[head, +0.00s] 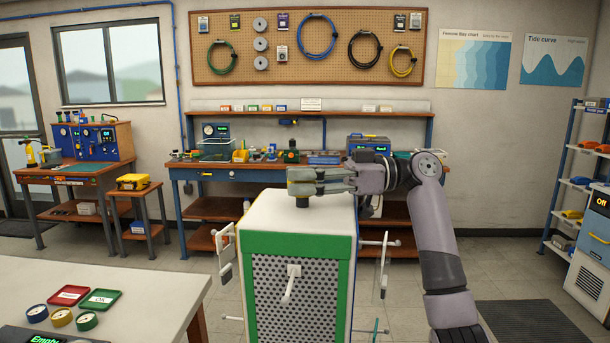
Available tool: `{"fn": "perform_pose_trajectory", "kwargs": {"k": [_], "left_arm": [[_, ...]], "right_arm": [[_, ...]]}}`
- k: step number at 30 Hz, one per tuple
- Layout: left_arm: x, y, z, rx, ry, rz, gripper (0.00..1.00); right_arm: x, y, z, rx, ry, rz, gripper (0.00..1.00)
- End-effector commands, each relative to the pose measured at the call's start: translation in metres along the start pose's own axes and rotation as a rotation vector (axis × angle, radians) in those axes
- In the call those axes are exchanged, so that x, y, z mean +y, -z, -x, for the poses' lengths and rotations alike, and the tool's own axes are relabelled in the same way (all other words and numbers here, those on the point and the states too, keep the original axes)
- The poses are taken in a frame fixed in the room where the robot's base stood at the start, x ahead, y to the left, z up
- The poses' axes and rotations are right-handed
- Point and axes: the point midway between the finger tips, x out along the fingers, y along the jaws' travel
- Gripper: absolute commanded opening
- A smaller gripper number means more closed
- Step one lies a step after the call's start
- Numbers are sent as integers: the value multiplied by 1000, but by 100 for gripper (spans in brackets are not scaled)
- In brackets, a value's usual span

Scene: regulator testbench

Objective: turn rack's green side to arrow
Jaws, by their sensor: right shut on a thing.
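The rack (248,243) is a tall box with a white top. Its green-framed side, with a perforated panel and a white hook, faces me. A thin yellow edge shows at its left and a blue edge at its right. Pieces hang from hooks on its left and right sides. My right gripper (301,182) is shut on the dark knob (302,202) on top of the rack, its arm coming in from the right. The knob is partly hidden by the fingers. I cannot make out an arrow. My left gripper is out of view.
A white table (150,285) at the lower left holds a red tray (69,296), a green tray (100,299) and several round gauges. A long workbench (235,175) stands behind the rack. Shelves (572,180) and a dark floor mat (525,322) are at the right.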

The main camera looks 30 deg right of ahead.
Motion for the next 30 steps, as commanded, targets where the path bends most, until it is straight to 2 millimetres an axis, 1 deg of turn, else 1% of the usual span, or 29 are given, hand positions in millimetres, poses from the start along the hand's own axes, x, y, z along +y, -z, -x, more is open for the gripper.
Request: {"fn": "perform_pose_trajectory", "kwargs": {"k": [7, 20, 21, 30], "left_arm": [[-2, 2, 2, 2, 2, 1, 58], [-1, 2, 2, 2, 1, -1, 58], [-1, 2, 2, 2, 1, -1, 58], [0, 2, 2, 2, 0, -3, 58]], "right_arm": [[-1, 2, 0, 2, 46, -1, 0], [-1, 2, 0, 3, 52, 0, 0], [-1, 2, 0, 4, 52, 0, 45], [-1, 1, -1, 2, 53, 0, 64]]}}
